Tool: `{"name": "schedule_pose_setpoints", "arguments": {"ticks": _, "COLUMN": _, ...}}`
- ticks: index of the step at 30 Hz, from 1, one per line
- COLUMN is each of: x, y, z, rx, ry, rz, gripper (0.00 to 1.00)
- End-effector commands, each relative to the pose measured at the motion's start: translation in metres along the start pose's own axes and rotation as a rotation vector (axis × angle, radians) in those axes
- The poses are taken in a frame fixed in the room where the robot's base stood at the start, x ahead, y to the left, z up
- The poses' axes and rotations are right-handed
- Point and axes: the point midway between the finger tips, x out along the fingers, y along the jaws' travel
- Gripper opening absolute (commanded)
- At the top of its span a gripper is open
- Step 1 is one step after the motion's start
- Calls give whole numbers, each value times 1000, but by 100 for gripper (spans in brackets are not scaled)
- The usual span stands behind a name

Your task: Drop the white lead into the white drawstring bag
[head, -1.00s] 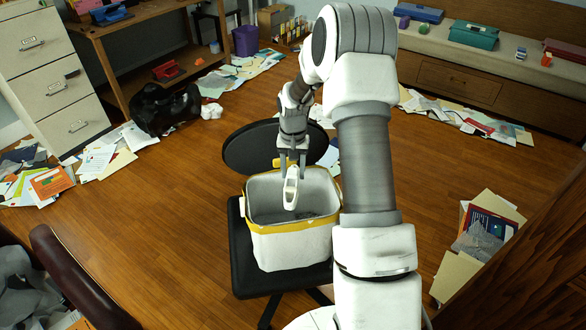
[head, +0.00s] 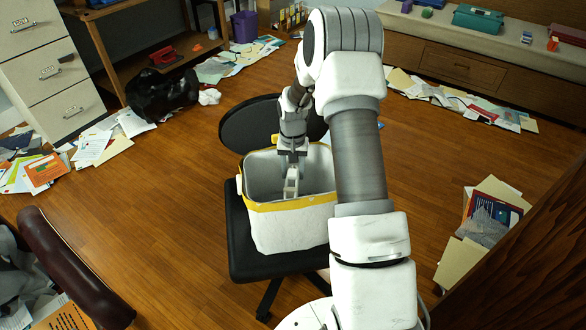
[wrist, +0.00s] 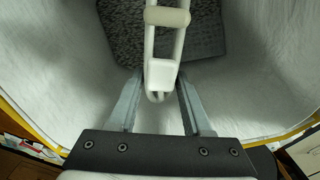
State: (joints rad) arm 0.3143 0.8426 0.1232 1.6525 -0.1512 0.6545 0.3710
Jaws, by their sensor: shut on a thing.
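The white drawstring bag (head: 290,230) with a yellow rim stands open on the black chair seat. My gripper (head: 291,166) points down inside the bag's mouth, below the far part of its rim. It is shut on the white lead (head: 291,185), a long narrow looped bundle that hangs down inside the bag. In the wrist view, the lead (wrist: 163,75) lies between the two grey fingers of my gripper (wrist: 160,88). The bag's pale inner wall (wrist: 260,75) surrounds it, with a dark grey speckled patch beyond. I cannot tell whether the lead's lower end touches the bottom.
The black office chair (head: 245,245) bears the bag, its backrest (head: 240,125) behind. A maroon chair (head: 70,265) is at lower left, a filing cabinet (head: 45,65) at upper left. Papers litter the floor (head: 140,225), which is mostly clear around the chair.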

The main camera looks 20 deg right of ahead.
Motion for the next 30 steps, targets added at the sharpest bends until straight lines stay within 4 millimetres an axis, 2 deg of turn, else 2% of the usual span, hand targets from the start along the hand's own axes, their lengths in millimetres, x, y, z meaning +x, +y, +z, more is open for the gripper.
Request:
{"name": "schedule_pose_setpoints", "arguments": {"ticks": 1, "x": 9, "y": 0, "z": 0, "rx": 0, "ry": 0, "rz": 0, "gripper": 0}}
{"name": "schedule_pose_setpoints", "arguments": {"ticks": 15, "x": 53, "y": 0, "z": 0, "rx": 0, "ry": 0, "rz": 0, "gripper": 0}}
{"name": "schedule_pose_setpoints", "arguments": {"ticks": 21, "x": 63, "y": 0, "z": 0, "rx": 0, "ry": 0, "rz": 0, "gripper": 0}}
{"name": "schedule_pose_setpoints", "arguments": {"ticks": 30, "x": 65, "y": 0, "z": 0, "rx": 0, "ry": 0, "rz": 0, "gripper": 0}}
